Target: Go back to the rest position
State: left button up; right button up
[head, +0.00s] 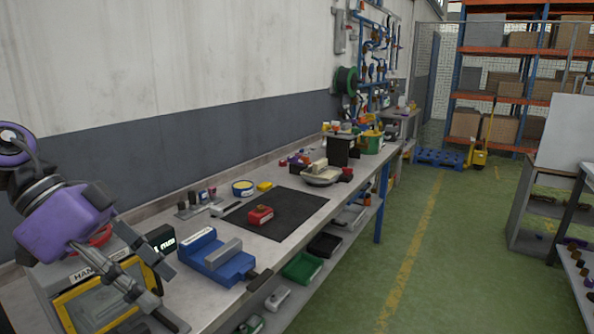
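My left gripper (168,293) is at the lower left, over the near end of the workbench. Its two dark fingers are spread apart with nothing visible between them. It hangs in front of a yellow-framed case (88,307), partly covering it, and left of a blue vise (213,260). I cannot tell whether it touches the case. My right gripper is not in view.
The long workbench (295,244) runs along the wall. A black mat (285,214) bears a red block (260,215). The green floor (470,240) right of the bench is clear.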

pick_arm(q)
jog(key=w+d+f+n+t+h+p, duration=0.1)
jog(key=w+f+t+h, duration=0.1)
jog(key=f+t+h, duration=0.3)
jog(key=w+d+f+t+h, duration=0.1)
jog(key=w+f+t, duration=0.1)
jog(key=f, duration=0.5)
jog(key=s+a+f+n+t+y+p, duration=0.1)
jog(key=s+a+f+n+t+y, duration=0.15)
jog(key=f, duration=0.45)
jog(key=s+a+f+n+t+y+p, duration=0.1)
jog(key=f+n+t+y, duration=0.3)
jog(key=f, duration=0.3)
jog(key=s+d+f+n+g+y, duration=0.2)
jog(key=s+d+f+y, duration=0.1)
jog(key=s+f, duration=0.7)
jog(key=s+d+f+n+g+y+p, duration=0.1)
jog(key=s+d+f+n+g+y, duration=0.1)
jog(key=s+f, duration=0.9)
jog(key=shift+s+d+f+g+y, duration=0.2)
jog(key=shift+d+f+g+y, duration=0.25)
jog(key=shift+d+g+y, duration=0.45)
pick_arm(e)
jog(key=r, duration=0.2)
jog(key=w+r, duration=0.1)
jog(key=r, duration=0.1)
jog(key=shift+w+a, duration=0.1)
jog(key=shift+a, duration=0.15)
